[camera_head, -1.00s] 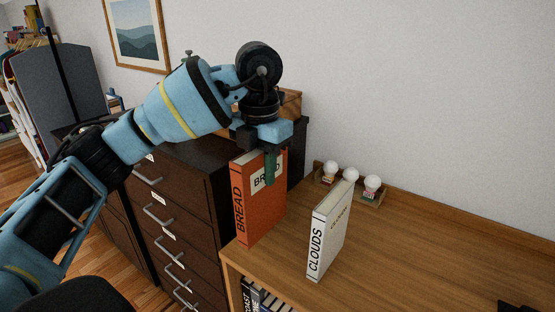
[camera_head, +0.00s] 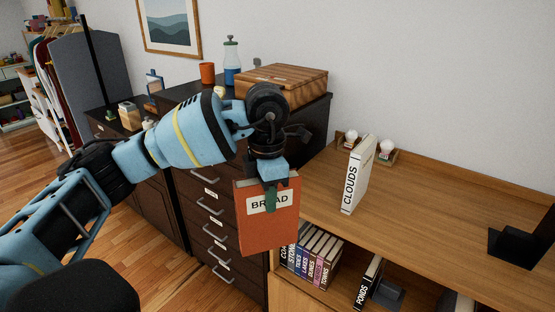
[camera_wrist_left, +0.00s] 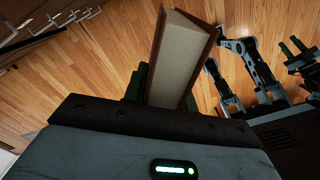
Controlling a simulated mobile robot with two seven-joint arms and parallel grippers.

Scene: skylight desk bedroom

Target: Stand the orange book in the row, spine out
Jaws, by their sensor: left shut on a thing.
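The orange book (camera_head: 268,229), labelled BREAD, hangs in my left gripper (camera_head: 274,190), its cover facing the head camera. My left gripper is shut on its top edge. The book is in the air in front of the cabinet drawers, left of the shelf opening. In the left wrist view the book (camera_wrist_left: 180,58) shows its pale page edges between the fingers. The row of books (camera_head: 314,254) stands in the shelf under the desk top, spines outward. A dark book, PONDS (camera_head: 368,282), leans to the right of the row. My right gripper is not identifiable in these views.
The white CLOUDS book (camera_head: 357,175) stands on the desk top (camera_head: 430,205). An egg-like holder with white balls (camera_head: 386,150) is behind it. A dark drawer cabinet (camera_head: 222,205) is at left, with a wooden box (camera_head: 285,82) on top. A dark stand (camera_head: 525,242) is at right.

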